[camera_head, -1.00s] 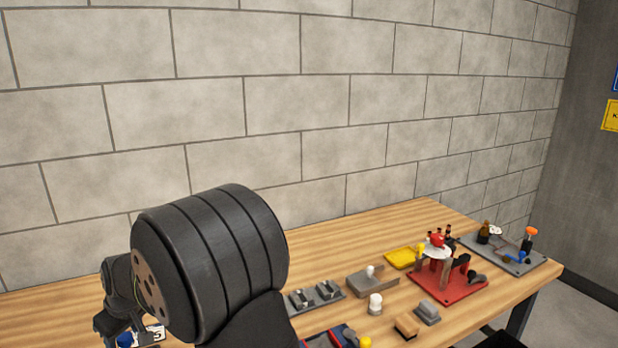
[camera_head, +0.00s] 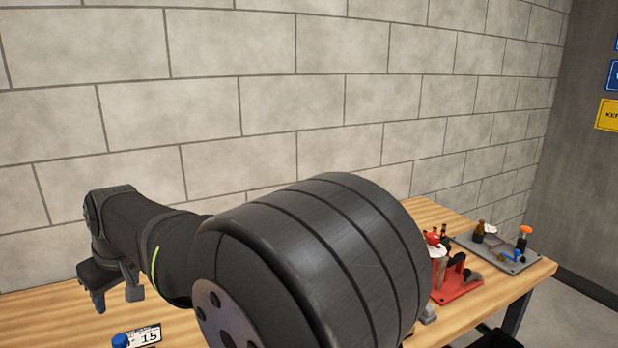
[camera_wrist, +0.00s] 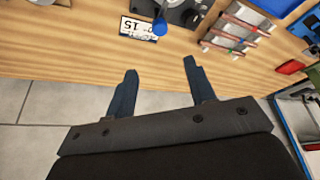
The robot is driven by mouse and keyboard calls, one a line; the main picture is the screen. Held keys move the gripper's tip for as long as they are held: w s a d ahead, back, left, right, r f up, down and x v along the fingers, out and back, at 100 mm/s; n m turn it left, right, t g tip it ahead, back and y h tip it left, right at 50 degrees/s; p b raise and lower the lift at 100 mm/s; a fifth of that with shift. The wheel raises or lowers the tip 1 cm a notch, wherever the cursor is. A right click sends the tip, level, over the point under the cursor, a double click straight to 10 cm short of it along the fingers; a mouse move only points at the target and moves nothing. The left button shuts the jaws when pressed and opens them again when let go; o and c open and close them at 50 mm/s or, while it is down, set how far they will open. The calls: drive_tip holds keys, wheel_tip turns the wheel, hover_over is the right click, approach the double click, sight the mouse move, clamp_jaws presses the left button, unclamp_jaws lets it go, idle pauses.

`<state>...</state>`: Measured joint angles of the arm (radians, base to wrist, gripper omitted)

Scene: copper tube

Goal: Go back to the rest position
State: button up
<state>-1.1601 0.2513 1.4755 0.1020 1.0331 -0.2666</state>
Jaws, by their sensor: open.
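My gripper (camera_head: 119,298) is at the left in the head view, raised above the wooden bench. In the wrist view its two dark blue fingers (camera_wrist: 160,82) stand wide apart with nothing between them. They show over the bench's front edge and the grey tiled floor. My large dark arm joint hides the middle of the bench in the head view.
The wooden bench (camera_head: 519,274) carries a red stand (camera_head: 455,286) and a grey tray (camera_head: 505,257) at the right. A card marked 15 (camera_head: 145,337) lies below my gripper, with a blue knob (camera_wrist: 159,27) beside it. A rack (camera_wrist: 238,28) and blue-framed item (camera_wrist: 300,117) lie right in the wrist view.

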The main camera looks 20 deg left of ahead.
drive_tip(key=s+a+f+n+g, duration=0.1)
drive_tip(key=s+a+f+n, duration=0.1)
drive_tip(key=a+f, duration=0.6)
wheel_tip(320, 180, down, 2)
drive_tip(key=shift+s+a+f+n+h, duration=0.2)
drive_tip(key=shift+a+n+h, duration=0.1)
drive_tip(key=shift+n+h, duration=0.1)
drive_tip(key=shift+w, duration=0.1)
idle(2.1)
